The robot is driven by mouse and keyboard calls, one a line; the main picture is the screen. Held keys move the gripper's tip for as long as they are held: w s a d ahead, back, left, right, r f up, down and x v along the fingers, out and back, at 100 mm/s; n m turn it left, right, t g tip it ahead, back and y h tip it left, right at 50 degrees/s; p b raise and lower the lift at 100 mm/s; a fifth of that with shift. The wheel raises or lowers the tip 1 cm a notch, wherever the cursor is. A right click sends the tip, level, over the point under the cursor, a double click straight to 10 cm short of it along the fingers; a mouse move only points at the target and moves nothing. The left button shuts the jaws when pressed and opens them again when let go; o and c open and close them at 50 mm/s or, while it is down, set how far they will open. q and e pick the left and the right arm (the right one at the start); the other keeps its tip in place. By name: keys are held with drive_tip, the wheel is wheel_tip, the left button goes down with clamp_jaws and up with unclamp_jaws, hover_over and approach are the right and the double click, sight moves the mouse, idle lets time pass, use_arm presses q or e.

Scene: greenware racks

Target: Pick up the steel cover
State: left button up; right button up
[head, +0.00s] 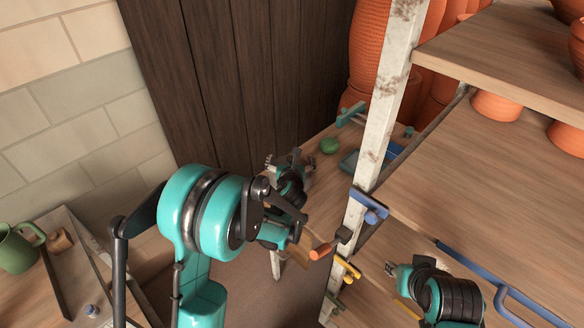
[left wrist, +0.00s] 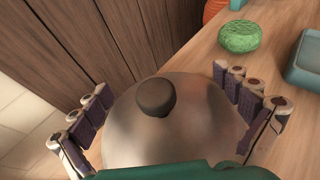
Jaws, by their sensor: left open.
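The steel cover (left wrist: 185,122) is a shiny grey dome with a dark round knob (left wrist: 155,96), close below the left wrist camera. My left gripper (head: 289,164) is open, with its segmented fingers spread on the left and right sides of the dome. I cannot tell whether the fingers touch it. In the head view my gripper and arm hide the cover. My right gripper (head: 394,270) is at the lower right, by the wooden rack; its fingers are too small and turned away to tell their state.
A green textured round object (head: 329,146) and a teal tray (head: 349,161) lie beyond my left gripper on the wooden surface. A whitish rack post (head: 387,95) stands close on the right, with clamps and orange pots around it. A dark plank wall (head: 240,70) rises behind.

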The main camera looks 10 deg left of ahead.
use_arm(q)
drive_tip(key=shift+s+r, duration=0.15)
drive_tip(key=shift+s, duration=0.05)
drive_tip(key=c, duration=0.3)
drive_tip(key=shift+w, duration=0.1)
drive_tip(key=c, duration=1)
drive_tip(key=shift+s, duration=0.2)
drive_tip(key=c, duration=0.4)
drive_tip(key=shift+d, duration=0.1)
drive_tip(key=shift+c, duration=0.2)
